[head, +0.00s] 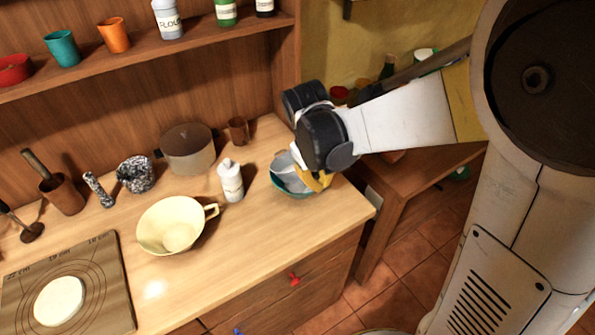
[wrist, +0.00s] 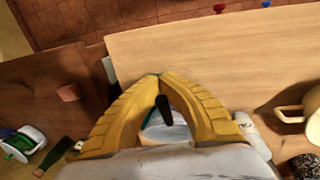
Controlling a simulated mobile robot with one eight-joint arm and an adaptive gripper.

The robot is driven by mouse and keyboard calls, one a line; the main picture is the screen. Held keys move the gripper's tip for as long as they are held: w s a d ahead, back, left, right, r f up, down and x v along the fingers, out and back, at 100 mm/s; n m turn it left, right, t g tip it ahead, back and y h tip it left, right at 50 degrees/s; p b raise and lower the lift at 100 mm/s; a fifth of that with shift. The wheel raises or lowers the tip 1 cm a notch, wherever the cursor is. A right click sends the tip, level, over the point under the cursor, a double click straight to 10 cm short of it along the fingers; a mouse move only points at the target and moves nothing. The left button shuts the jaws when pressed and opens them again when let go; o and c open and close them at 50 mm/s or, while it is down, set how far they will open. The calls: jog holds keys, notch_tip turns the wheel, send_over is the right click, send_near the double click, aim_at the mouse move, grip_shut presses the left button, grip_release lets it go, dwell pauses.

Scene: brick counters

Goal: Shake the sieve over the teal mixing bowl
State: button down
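The teal mixing bowl (head: 293,187) stands on the wooden counter near its right end, partly hidden by my gripper. A pale sieve (head: 284,163) shows at the bowl's opening, beside my gripper. In the wrist view the sieve's dark handle (wrist: 165,108) lies between my yellow fingers, with its pale round part below. My gripper (head: 318,184) is at the bowl's right side; in the wrist view its fingertips (wrist: 158,76) come together around the handle. The fingers hide much of the sieve, and I cannot see what it contains.
A white bottle (head: 231,181) stands just left of the bowl, with a cream handled vessel (head: 173,225) beyond. A grey pot (head: 189,150) and brown cup (head: 238,131) stand behind. A board (head: 100,285) with a white disc is at far left. The counter's front right is clear.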

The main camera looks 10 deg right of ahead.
jog(key=d, duration=0.1)
jog(key=w+d+b, duration=0.1)
jog(key=shift+d, duration=0.35)
dwell(6.4)
jog(key=shift+r+p, duration=1.5)
jog(key=shift+r, duration=0.5)
